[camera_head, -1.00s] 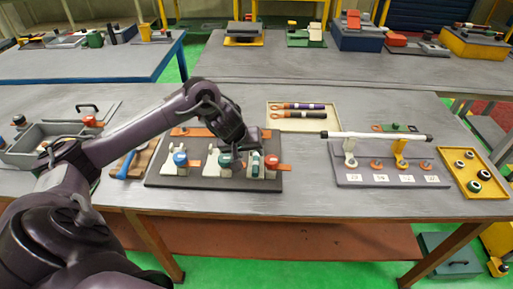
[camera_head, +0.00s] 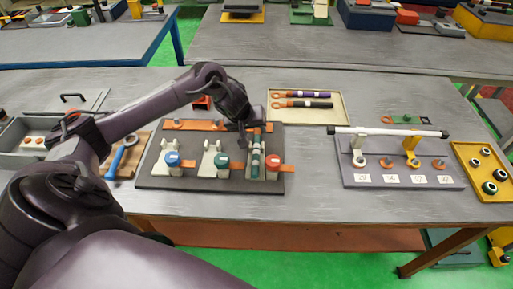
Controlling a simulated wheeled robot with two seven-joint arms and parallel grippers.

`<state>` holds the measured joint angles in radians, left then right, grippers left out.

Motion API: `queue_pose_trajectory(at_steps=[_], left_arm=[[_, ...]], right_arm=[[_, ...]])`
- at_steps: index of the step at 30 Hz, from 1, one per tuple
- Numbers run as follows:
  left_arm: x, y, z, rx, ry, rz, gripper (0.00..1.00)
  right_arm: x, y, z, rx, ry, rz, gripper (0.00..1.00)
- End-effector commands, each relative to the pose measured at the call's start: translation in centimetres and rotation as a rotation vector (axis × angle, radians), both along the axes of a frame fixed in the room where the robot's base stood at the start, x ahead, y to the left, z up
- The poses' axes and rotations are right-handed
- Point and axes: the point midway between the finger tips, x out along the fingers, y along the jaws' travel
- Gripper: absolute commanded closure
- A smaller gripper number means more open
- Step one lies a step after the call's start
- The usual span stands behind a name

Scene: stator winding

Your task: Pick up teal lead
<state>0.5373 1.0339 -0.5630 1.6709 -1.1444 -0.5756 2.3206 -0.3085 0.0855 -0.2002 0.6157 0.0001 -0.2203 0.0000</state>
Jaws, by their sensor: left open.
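The teal lead (camera_head: 256,160) lies upright in the picture in the rightmost of three pale holders on a dark board (camera_head: 210,184). My left gripper (camera_head: 243,127) is open over the back right of the board, by the far end of the teal lead. The fingers are dark and small, so I cannot tell whether they touch it. My right gripper is not in view.
A cream tray (camera_head: 335,115) behind holds a purple lead (camera_head: 305,94) and a black lead (camera_head: 305,104). Blue (camera_head: 172,159) and green (camera_head: 221,160) round parts sit in the other holders. A rack with a white bar (camera_head: 390,132) stands right. The table front is clear.

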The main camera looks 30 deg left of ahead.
Motion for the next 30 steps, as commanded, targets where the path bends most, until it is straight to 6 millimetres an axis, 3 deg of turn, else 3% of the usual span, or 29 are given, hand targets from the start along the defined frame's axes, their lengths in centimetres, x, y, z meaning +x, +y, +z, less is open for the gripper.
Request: queue_pose_trajectory(at_steps=[6, 14, 24, 30], left_arm=[[1.2, -0.2, -2.4, -0.001, 0.001, 0.0, 0.53], [1.3, -0.2, -2.6, 0.001, -0.001, 0.0, 0.53], [1.3, -0.2, -2.6, 0.001, -0.001, 0.0, 0.98], [1.3, -0.2, -2.6, 0.001, -0.001, 0.0, 1.0]], right_arm=[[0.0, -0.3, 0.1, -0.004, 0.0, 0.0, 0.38], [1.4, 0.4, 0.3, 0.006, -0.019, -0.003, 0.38], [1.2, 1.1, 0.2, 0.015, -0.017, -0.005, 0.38], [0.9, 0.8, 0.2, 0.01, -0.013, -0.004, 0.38]])
